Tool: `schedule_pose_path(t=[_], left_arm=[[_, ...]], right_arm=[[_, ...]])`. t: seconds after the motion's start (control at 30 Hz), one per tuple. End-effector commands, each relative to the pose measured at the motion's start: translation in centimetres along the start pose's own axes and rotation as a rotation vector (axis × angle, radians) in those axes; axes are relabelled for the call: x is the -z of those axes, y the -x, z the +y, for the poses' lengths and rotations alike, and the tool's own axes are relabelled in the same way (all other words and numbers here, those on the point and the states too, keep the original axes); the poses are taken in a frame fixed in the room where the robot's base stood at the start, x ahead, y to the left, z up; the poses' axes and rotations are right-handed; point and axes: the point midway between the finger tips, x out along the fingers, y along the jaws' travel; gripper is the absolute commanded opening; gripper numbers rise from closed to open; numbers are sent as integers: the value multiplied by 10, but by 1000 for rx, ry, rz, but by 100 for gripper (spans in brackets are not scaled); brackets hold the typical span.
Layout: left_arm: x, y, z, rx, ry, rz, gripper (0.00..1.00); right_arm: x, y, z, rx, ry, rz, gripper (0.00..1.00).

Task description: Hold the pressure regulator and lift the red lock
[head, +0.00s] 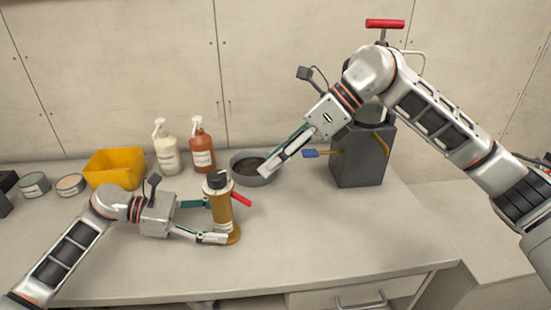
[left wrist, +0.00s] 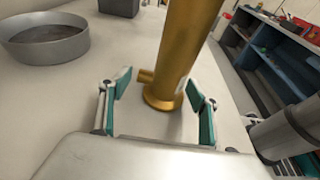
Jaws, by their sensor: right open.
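The pressure regulator (head: 222,212) is a brass-gold upright cylinder with a dark cap, standing on the worktop at centre-left. My right gripper (head: 274,163) is open and empty, above and right of the regulator, in front of the grey bowl.
A grey bowl (head: 246,178) stands behind the regulator. A dark grey box (head: 362,160) with a blue-ended lever (head: 311,153) is to the right. A yellow bin (head: 113,167), two pump bottles (head: 203,150) and tins (head: 33,183) line the back. The front right worktop is clear.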

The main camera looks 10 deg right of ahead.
Motion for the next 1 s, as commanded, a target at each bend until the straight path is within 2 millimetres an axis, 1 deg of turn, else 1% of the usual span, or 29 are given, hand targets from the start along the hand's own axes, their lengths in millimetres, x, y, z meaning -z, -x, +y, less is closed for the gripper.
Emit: schedule_pose_path(t=[0.13,0.4,0.5,0.6,0.63,0.67,0.7,1.0], left_arm=[[1,-6,-1,2,1,0,61],[0,-6,0,1,0,0,61],[0,-6,0,1,1,0,38],[0,-6,0,1,1,0,38],[0,-6,0,1,1,0,63],[0,-6,0,1,1,0,70],[0,-6,0,1,1,0,74],[0,-6,0,1,0,0,74]], right_arm=[[0,0,0,0,0,0,42],[0,0,0,0,0,0,42],[0,0,0,0,0,0,42],[0,0,0,0,0,0,42],[0,0,0,0,0,0,42],[0,0,0,0,0,0,42],[0,0,0,0,0,0,42],[0,0,0,0,0,0,42]])
